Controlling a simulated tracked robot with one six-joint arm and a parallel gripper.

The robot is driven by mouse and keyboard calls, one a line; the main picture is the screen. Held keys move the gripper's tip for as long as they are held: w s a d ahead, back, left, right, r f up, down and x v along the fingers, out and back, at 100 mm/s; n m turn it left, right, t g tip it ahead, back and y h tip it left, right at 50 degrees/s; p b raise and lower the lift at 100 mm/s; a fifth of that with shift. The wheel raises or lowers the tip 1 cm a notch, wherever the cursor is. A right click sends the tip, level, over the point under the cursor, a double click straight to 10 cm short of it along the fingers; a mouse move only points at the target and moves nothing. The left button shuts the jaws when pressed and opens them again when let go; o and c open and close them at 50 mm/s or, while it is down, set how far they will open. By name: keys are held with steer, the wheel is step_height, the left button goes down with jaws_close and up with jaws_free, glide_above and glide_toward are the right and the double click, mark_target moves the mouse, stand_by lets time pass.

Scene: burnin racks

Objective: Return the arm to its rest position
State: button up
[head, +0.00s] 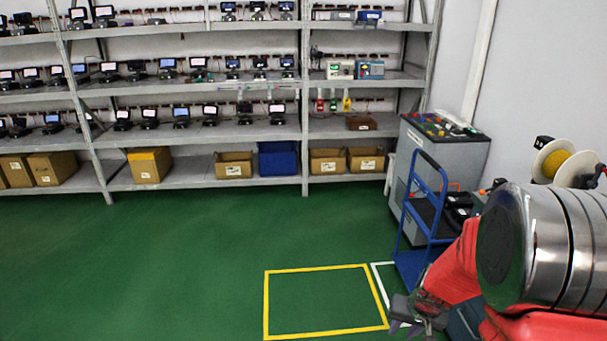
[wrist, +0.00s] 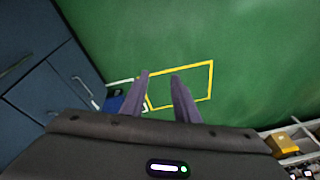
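My gripper (wrist: 160,83) shows in the wrist view with its two purple-grey fingers apart and nothing between them. It points down toward the green floor near the yellow-taped square. In the head view my gripper (head: 421,328) is low at the right, by the right corner of the yellow floor square (head: 266,300). My red arm reaches to it from the right, and a large metal joint covers part of the right side.
A blue trolley (head: 441,200) stands right of centre, beside a grey cabinet (head: 462,155). Shelves (head: 200,136) with devices and boxes line the back wall. A blue-grey cabinet (wrist: 45,85) fills the wrist view's left. The green floor (head: 150,260) is clear at left and centre.

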steer(key=s+a+r+n+t, duration=0.1)
steer(key=s+a+r, duration=0.4)
steer(key=s+r, duration=0.5)
steer(key=s+a+r+n+t, duration=0.1)
steer(key=s+a+r, duration=0.4)
steer(key=s+r, duration=0.6)
step_height(320, 180, up, 6)
steer(key=shift+a+f+n+h, duration=0.2)
steer(key=shift+n+h, duration=0.1)
steer(key=shift+n, duration=0.3)
steer(key=shift+d, duration=0.15)
